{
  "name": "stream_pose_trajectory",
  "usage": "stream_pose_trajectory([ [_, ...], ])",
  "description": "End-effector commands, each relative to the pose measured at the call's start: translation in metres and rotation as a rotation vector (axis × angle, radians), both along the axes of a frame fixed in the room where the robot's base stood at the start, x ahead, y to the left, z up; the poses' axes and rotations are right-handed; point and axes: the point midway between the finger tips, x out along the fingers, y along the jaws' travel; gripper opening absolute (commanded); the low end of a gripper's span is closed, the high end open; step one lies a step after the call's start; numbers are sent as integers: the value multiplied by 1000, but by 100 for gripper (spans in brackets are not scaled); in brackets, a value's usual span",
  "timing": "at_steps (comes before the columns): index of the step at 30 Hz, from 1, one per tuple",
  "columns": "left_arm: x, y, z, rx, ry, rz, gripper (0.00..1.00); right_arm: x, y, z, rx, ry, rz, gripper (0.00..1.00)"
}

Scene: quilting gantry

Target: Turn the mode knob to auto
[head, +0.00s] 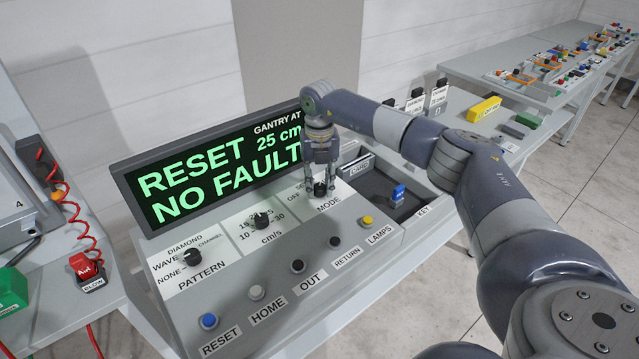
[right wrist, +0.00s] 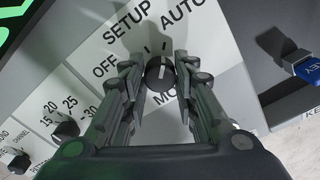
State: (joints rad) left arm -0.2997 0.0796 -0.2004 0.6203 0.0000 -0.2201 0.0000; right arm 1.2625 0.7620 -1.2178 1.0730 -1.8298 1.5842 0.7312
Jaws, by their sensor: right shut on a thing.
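The mode knob (head: 320,189) is a small black round knob on a white plate at the right end of the sloped console. In the right wrist view the mode knob (right wrist: 160,75) sits between my fingers, with a white pointer line directed roughly up. The labels OFF, SETUP and AUTO (right wrist: 184,14) run around it from left to upper right. I cannot tell exactly which mark the pointer meets. My right gripper (head: 321,186) comes down from above and is shut on the knob; its fingers also show in the right wrist view (right wrist: 160,84). My left gripper is not in view.
The display (head: 215,170) behind the console reads RESET, NO FAULT, 25 cm. The pattern knob (head: 192,257) and speed knob (head: 261,221) are to the left. Several buttons line the front, including a yellow lamps button (head: 367,221). A blue key (head: 398,194) stands in a recess at right.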

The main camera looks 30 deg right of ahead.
Motion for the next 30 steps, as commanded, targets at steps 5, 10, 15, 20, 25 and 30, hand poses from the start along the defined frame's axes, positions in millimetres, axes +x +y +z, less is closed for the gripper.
stream_pose_trajectory([
  [5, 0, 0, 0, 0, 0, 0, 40, 3, -1, 3, 0, -10, -2, 3],
  [10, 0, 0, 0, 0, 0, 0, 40, 2, -1, 3, 0, -8, -1, 47],
  [15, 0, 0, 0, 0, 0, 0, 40, 1, 0, 2, 0, -4, 0, 47],
  [20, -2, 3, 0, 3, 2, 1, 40, 1, 0, 4, 0, -4, 1, 47],
  [25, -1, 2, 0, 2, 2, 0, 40, 2, 0, 27, 0, -8, 2, 47],
  [30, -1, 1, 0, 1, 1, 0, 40, 2, 0, 64, 1, -9, 0, 47],
])
